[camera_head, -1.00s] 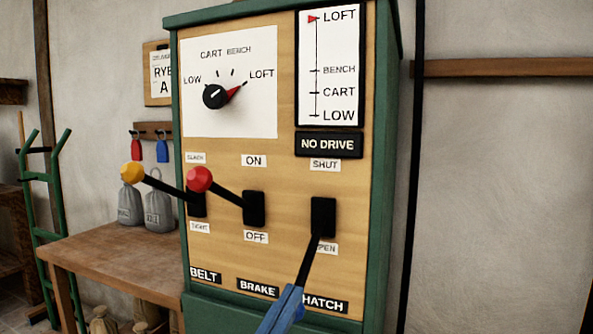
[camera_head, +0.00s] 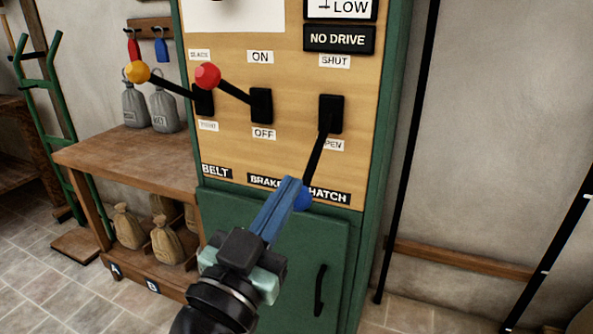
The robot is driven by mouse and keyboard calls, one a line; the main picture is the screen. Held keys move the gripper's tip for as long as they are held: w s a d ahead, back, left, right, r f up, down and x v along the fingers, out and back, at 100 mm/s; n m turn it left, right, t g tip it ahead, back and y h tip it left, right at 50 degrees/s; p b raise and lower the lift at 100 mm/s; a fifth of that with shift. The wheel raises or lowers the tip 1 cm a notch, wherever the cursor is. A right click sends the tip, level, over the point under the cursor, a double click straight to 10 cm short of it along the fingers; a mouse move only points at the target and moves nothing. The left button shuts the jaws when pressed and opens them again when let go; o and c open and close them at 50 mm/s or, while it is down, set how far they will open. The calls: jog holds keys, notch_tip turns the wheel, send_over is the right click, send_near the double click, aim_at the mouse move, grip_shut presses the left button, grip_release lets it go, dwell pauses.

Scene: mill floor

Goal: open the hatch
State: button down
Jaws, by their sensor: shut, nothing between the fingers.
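The hatch lever is a black shaft (camera_head: 315,158) coming from a slot (camera_head: 331,114) between the SHUT label (camera_head: 334,61) and the partly covered OPEN label (camera_head: 333,145). The shaft points down, past the OPEN label, to a blue knob (camera_head: 304,198) beside the HATCH label (camera_head: 329,196). My gripper (camera_head: 290,186) is shut, its blue fingers pointing up and right. The fingertips are in front of the knob's left side and partly hide it. I cannot tell whether they touch it.
The yellow-knobbed belt lever (camera_head: 137,72) and red-knobbed brake lever (camera_head: 208,76) stick out to the left. A NO DRIVE sign (camera_head: 338,39) sits above. A wooden bench (camera_head: 130,160) stands left of the green cabinet (camera_head: 360,240).

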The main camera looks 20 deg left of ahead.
jog(key=v, duration=0.4)
jog(key=shift+s, duration=0.45)
jog(key=shift+r, duration=0.1)
jog(key=s+d+r+n+t, duration=0.1)
jog(key=d+r+t, duration=0.1)
jog(key=d+r, duration=0.45)
jog(key=s+d+r+t+y, duration=0.15)
jog(key=d+r, duration=0.25)
jog(key=r, duration=0.6)
jog(key=s+d+r+n+t+h, duration=0.1)
jog(key=s+d+r+t, duration=0.15)
jog(key=d+r, duration=0.4)
notch_tip(320, 180, up, 35)
jog(key=a+p, duration=0.2)
jog(key=p, duration=3)
jog(key=shift+w+f+y+p, duration=0.2)
jog(key=shift+w+y+p, duration=0.1)
jog(key=shift+y+p, duration=0.15)
jog(key=shift+a, duration=0.1)
